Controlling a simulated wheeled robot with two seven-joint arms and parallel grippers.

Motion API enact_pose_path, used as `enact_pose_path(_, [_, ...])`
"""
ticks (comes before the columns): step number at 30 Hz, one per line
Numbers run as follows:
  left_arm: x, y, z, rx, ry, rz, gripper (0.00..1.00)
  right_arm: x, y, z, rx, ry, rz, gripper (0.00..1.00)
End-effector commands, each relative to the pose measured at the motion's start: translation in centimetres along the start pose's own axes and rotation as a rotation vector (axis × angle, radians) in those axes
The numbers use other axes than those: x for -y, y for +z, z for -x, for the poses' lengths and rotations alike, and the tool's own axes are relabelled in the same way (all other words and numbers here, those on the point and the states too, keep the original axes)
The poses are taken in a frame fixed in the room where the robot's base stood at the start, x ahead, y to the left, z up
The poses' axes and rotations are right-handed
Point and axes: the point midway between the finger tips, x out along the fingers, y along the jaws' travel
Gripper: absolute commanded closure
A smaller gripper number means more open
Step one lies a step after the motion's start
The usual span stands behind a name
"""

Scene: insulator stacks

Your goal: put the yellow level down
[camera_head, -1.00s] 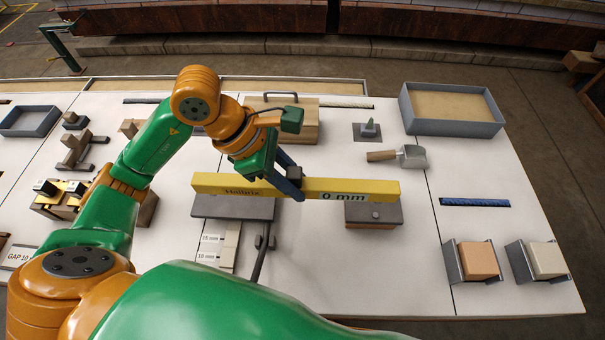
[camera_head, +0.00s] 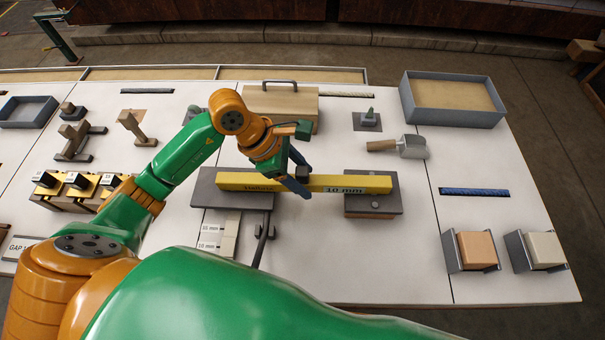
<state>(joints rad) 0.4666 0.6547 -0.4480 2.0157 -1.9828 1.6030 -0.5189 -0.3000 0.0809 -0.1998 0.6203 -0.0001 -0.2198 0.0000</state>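The yellow level (camera_head: 250,183) is a long bar lying left to right in the middle of the table. A pale patch near its right end reads "10 mm". My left gripper (camera_head: 299,178) has its dark fingers around the bar's middle and is shut on it. The level's left part is over a dark grey plate (camera_head: 225,200), and its right part is over a dark plate on a block (camera_head: 375,205). I cannot tell for sure whether it touches both. My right gripper is not in view.
A wooden box with a handle (camera_head: 280,103) stands behind my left gripper. A scoop (camera_head: 410,147) and a grey tray (camera_head: 452,119) are at the right back. Orange (camera_head: 477,250) and cream blocks (camera_head: 545,249) sit in holders at the right front.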

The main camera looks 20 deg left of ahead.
Motion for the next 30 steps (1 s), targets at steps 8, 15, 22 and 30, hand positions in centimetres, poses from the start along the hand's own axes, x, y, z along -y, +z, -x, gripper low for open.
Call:
enact_pose_path(8, [0.0,0.1,0.1,0.001,0.000,0.000,0.36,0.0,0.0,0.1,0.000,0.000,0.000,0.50])
enact_pose_path(15, [-0.2,0.2,4.6,-0.001,0.008,-0.002,0.36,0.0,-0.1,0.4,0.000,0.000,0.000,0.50])
enact_pose_path(22, [-0.1,0.2,10.6,-0.001,0.004,0.000,0.36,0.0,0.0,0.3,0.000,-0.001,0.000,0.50])
enact_pose_path(30, [0.0,0.3,12.6,0.000,0.000,0.001,0.36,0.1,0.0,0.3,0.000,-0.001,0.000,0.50])
